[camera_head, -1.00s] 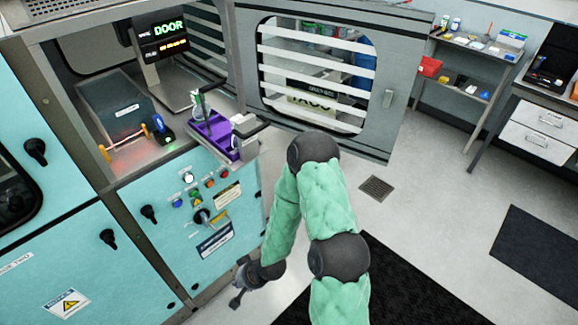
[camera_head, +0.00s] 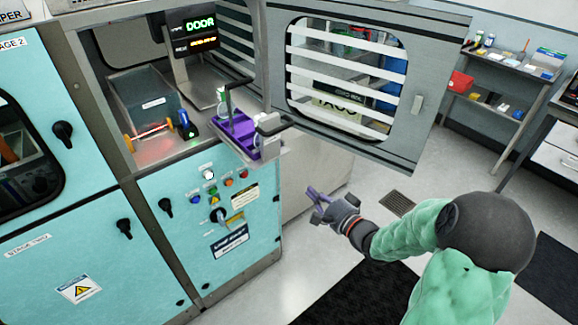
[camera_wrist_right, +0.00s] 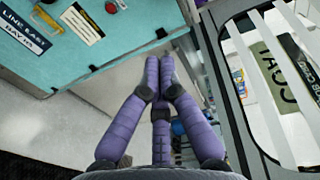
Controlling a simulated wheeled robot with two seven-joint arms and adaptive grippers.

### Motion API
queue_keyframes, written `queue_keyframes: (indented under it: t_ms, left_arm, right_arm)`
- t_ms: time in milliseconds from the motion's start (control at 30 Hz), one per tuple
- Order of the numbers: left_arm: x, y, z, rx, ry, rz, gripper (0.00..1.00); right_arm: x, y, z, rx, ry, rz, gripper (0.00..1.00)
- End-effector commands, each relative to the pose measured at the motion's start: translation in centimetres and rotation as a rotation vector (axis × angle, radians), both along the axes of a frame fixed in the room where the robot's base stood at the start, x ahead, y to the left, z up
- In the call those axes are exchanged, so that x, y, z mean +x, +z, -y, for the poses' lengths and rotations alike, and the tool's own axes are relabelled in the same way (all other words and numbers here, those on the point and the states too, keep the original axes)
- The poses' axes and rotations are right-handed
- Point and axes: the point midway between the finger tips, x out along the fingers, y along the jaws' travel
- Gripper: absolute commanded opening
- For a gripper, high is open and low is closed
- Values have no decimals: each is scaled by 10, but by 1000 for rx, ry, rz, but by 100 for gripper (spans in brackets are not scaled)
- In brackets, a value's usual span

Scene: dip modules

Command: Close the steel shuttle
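No part in view is labelled as a steel shuttle. The steel-framed machine bay (camera_head: 187,88) stands open at the upper left in the head view. The door's frame also shows on the right of the wrist view (camera_wrist_right: 222,70). My right gripper (camera_head: 318,200) is below and left of the door, apart from it, in front of the teal panel's right side. In the wrist view its purple fingers (camera_wrist_right: 159,62) meet, with nothing between them. My left gripper is out of view.
A purple tray (camera_head: 236,138) with small items sits at the bay's front lip. A teal control panel (camera_head: 185,240) with buttons and a rotary switch is below. A lit display (camera_head: 195,32) reads DOOR. Shelves (camera_head: 505,95) stand at the right.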

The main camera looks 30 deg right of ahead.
Motion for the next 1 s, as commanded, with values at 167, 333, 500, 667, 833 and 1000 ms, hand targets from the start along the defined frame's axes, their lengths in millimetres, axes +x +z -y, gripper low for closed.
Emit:
queue_keyframes:
  t_ms: [167, 333, 500, 667, 833, 1000]
  left_arm:
    - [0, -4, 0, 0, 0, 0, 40]
    - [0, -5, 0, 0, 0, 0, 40]
    - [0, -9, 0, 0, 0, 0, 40]
    - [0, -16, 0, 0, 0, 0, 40]
    - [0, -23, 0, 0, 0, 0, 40]
    - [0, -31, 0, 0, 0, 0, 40]
  right_arm:
    - [-17, 25, 4, 46, 17, 61, 0]
    - [-20, 32, 3, 67, 28, 74, 0]
    - [-6, 31, 1, 66, 31, 75, 0]
    - [17, 31, -1, 67, 33, 76, 0]
    - [47, 30, -4, 65, 32, 76, 0]
    - [77, 30, -6, 65, 31, 75, 0]
